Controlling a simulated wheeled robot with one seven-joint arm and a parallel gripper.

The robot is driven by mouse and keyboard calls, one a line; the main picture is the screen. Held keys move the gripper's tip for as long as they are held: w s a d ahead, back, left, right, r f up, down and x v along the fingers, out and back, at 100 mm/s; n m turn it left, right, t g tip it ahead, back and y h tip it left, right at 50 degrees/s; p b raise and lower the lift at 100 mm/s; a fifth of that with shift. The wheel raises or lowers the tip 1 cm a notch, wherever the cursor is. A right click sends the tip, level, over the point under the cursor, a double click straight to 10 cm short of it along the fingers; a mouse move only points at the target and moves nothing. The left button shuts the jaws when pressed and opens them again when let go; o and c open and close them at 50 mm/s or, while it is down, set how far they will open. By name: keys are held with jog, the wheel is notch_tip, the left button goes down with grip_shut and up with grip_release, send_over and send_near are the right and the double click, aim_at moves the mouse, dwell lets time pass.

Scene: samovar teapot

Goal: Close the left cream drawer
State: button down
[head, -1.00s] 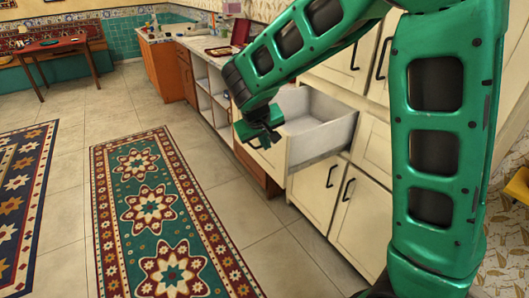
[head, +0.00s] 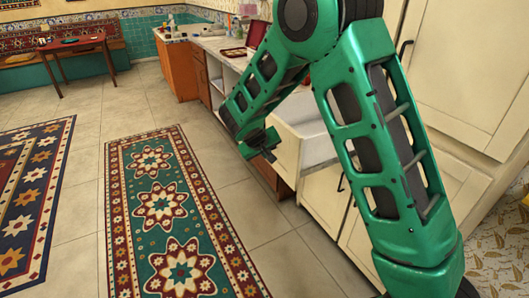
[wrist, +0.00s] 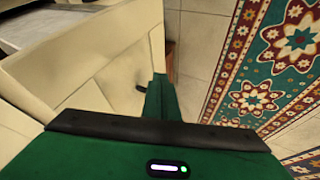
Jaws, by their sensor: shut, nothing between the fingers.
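The cream drawer (head: 287,148) stands pulled out of the counter in the head view, with its pale inside partly hidden behind my arm. My gripper (head: 264,146) is shut and empty, just in front of the drawer's front panel. I cannot tell whether it touches the panel. In the wrist view the cream panel (wrist: 105,45) fills the upper left, with a small dark handle (wrist: 140,87) on it. A green part of my gripper (wrist: 158,98) shows close beside that panel.
Cream cabinet doors (head: 325,200) lie below and to the right of the drawer. A long patterned rug (head: 165,205) lies on the tiled floor to the left, with clear tiles between it and the counter. A wooden table (head: 72,43) stands far left.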

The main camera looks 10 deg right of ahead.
aim_at(280, 156)
jog(key=shift+w+d+f, duration=0.1)
jog(key=shift+w+d, duration=0.1)
jog(key=shift+d, duration=0.5)
jog(key=shift+w+d+r, duration=0.1)
jog(key=shift+w+d, duration=0.1)
jog(key=shift+d, duration=0.45)
jog(key=shift+w+d+f, duration=0.1)
jog(key=shift+w+d, duration=0.1)
jog(key=shift+d, duration=0.5)
